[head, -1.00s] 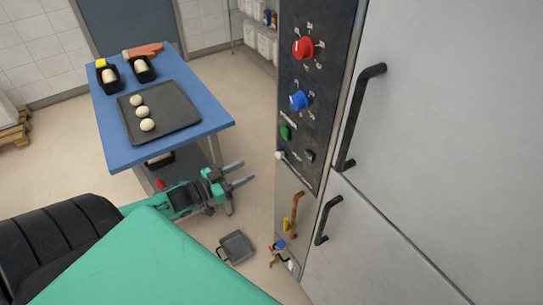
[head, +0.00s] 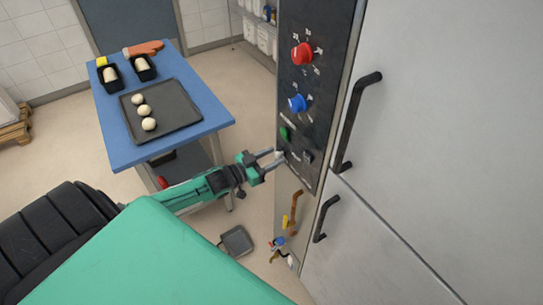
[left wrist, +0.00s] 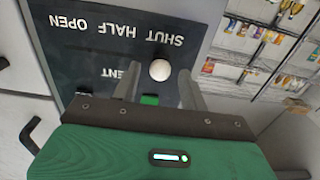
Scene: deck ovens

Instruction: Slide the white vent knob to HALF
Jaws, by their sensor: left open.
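The white vent knob (left wrist: 159,70) is a small round ball on the dark panel (left wrist: 100,55). In the left wrist view the panel's words SHUT, HALF and OPEN appear upside down, and the knob lies by SHUT. My left gripper (left wrist: 158,82) is open, with one finger on each side of the knob; I cannot tell whether either finger touches it. In the head view the left gripper (head: 276,158) reaches the lower left edge of the panel, where the knob (head: 279,154) is small and partly hidden by the fingers. My right gripper is not in view.
A red dial (head: 302,53), a blue dial (head: 297,103) and a green button (head: 285,133) sit above on the panel. Black door handles (head: 357,120) stand out at right. A blue table (head: 205,130) with a dark tray (head: 185,120) stands at left.

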